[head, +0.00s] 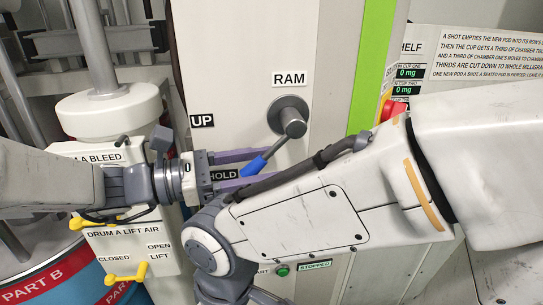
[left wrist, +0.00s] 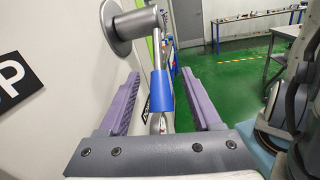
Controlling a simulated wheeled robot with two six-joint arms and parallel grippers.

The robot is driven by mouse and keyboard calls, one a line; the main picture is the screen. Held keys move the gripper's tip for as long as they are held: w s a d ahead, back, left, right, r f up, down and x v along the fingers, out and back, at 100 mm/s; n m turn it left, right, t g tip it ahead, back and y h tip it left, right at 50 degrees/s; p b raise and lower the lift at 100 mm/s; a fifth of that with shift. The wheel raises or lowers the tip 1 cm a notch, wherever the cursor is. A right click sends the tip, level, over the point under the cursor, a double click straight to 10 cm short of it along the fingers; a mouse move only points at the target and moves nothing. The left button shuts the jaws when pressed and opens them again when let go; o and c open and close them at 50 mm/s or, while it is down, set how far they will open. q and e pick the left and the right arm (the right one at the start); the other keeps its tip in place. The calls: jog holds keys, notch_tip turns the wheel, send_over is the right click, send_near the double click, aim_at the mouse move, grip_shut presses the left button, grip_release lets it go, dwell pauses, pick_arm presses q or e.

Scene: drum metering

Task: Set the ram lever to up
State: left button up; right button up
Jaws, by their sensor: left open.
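The ram lever has a round grey hub (head: 289,115) on the pale panel under the RAM label (head: 289,79). Its blue handle (head: 253,166) points down and left, its end beside the HOLD label (head: 223,174). The UP label (head: 202,121) is higher, left of the hub. My left gripper (head: 262,166) comes in from the left, its purple fingers above and below the handle. In the left wrist view the blue handle (left wrist: 162,92) sits between the open fingers (left wrist: 160,75), with a gap on each side. My right gripper is not in view.
My right arm crosses in front of the panel's lower right. The yellow drum lift-air handle (head: 126,274) is at lower left, with a blue and red drum (head: 50,272) beside it. A red button (head: 395,108) is on the right. A green button (head: 282,271) is below.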

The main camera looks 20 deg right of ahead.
pick_arm(q)
jog(key=shift+s+d, duration=0.15)
jog(key=shift+d, duration=0.65)
grip_shut()
dwell(0.9)
